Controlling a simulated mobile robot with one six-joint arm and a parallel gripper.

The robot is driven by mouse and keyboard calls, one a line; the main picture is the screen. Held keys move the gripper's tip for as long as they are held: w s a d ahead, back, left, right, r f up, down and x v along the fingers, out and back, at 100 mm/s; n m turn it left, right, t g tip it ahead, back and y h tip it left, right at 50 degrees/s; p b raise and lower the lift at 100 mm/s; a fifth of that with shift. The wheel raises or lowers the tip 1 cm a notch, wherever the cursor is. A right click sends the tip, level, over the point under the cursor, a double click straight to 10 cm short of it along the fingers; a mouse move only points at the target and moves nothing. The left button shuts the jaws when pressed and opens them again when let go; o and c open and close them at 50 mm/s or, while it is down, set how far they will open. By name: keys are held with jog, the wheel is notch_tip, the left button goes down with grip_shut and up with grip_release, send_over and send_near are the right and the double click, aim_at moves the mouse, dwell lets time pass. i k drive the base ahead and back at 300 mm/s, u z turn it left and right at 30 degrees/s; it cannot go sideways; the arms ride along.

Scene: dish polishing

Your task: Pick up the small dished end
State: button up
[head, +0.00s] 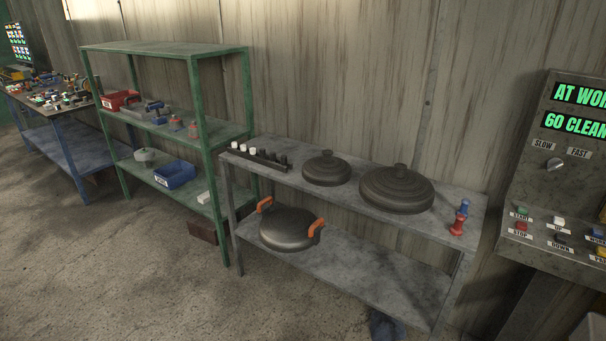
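The small dished end (326,169) is a dark grey, round, stepped dome with a short knob on top. It lies on the upper shelf of the grey metal table (350,205), left of a larger dished end (397,189) of the same form. A narrow gap of bare shelf separates the two. My gripper is not in view, and nothing is seen touching the small dished end.
A rack of small dark and white pieces (258,158) stands left of it. Red and blue pegs (460,218) stand at the right end. A dark pot-like part with orange handles (286,229) is on the lower shelf. A control panel (560,170) stands right, green shelving (195,105) left.

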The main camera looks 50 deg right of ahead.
aim_at(327, 169)
jog(key=z, duration=0.05)
jog(key=k, duration=0.15)
jog(key=u, duration=1.65)
jog(key=k, duration=0.6)
jog(key=z, duration=0.5)
jog(key=k, duration=0.75)
jog(key=z, duration=1.05)
jog(key=i, duration=1.1)
jog(key=z, duration=0.05)
